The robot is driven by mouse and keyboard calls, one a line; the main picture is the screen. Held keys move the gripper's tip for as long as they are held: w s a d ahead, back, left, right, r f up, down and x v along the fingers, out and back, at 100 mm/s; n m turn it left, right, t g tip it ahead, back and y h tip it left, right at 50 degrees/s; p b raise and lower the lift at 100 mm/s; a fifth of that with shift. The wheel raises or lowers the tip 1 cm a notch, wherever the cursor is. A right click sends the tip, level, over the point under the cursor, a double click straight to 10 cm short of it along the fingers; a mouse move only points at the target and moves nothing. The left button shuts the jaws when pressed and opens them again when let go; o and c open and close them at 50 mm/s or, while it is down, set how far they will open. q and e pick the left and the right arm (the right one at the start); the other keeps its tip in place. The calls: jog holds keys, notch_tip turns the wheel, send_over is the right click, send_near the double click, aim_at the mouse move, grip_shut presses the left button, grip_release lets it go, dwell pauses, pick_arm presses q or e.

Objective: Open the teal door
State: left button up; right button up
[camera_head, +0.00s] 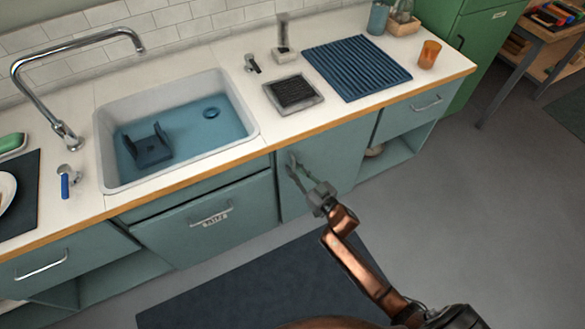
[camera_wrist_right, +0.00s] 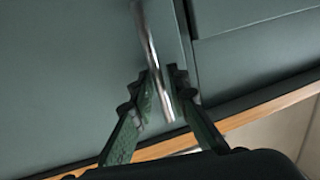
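The teal door (camera_head: 338,162) is a flat cabinet front under the counter, right of the sink, and looks flush with the cabinet. In the right wrist view its panel (camera_wrist_right: 70,70) fills the left side. Its metal handle (camera_wrist_right: 150,40) is a slim bar near the door's edge. My right gripper (camera_head: 297,172) is at the door's upper left in the head view and hides most of the handle there. In the wrist view the two fingers of my right gripper (camera_wrist_right: 162,78) are close together on either side of the bar, closed around it. My left gripper is out of view.
A drawer front with a handle (camera_head: 208,215) is left of the door. An open shelf (camera_head: 395,155) is to its right. The counter edge (camera_head: 225,166) overhangs the fronts. A dark mat (camera_head: 240,285) lies on the floor; the grey floor (camera_head: 480,220) at right is clear.

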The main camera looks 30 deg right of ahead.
jog(key=shift+w, duration=0.25)
jog(key=shift+c, duration=0.4)
grip_shut()
